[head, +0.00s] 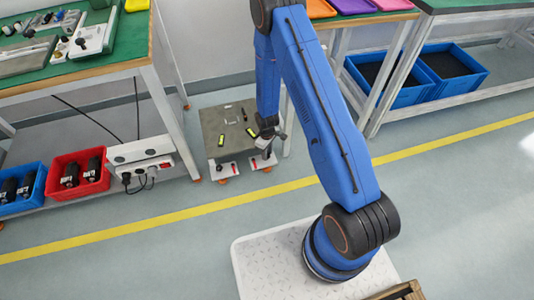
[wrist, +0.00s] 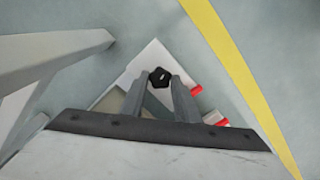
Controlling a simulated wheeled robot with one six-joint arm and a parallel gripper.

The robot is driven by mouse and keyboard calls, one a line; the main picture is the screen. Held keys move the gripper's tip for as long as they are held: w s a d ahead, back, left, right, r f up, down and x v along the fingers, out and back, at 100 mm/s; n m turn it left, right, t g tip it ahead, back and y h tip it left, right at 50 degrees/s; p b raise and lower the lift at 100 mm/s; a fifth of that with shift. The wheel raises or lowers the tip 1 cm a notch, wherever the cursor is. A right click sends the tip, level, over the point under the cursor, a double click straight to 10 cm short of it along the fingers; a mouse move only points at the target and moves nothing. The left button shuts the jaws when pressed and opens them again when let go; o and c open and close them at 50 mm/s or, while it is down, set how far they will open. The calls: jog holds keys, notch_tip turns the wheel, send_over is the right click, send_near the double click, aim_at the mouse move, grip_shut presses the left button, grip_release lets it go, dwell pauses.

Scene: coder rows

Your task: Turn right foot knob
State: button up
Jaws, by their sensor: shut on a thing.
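A low square unit with a grey top plate (head: 222,128) stands on the floor between the benches. Its front edge has white feet with red marks, one at the left (head: 225,170) and one at the right (head: 262,163). My gripper (head: 265,146) reaches down at the right front corner and partly hides it. In the wrist view, a black faceted knob (wrist: 160,76) sits on a white corner plate (wrist: 148,57). The two grey fingers of my gripper (wrist: 159,84) are on either side of the knob, shut on it. The knob's angle is hard to judge.
A green-topped bench (head: 110,55) stands at the left, with red (head: 78,182) and blue (head: 22,200) bins and a socket block (head: 142,150) on its lower shelf. Another bench with blue bins (head: 395,90) stands at the right. Floor around the yellow line (head: 150,228) is clear.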

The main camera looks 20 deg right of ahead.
jog(key=shift+m, duration=2.6)
jog(key=o, duration=1)
jog(key=shift+o, duration=0.2)
notch_tip(320, 180, up, 17)
jog(key=shift+r, duration=0.2)
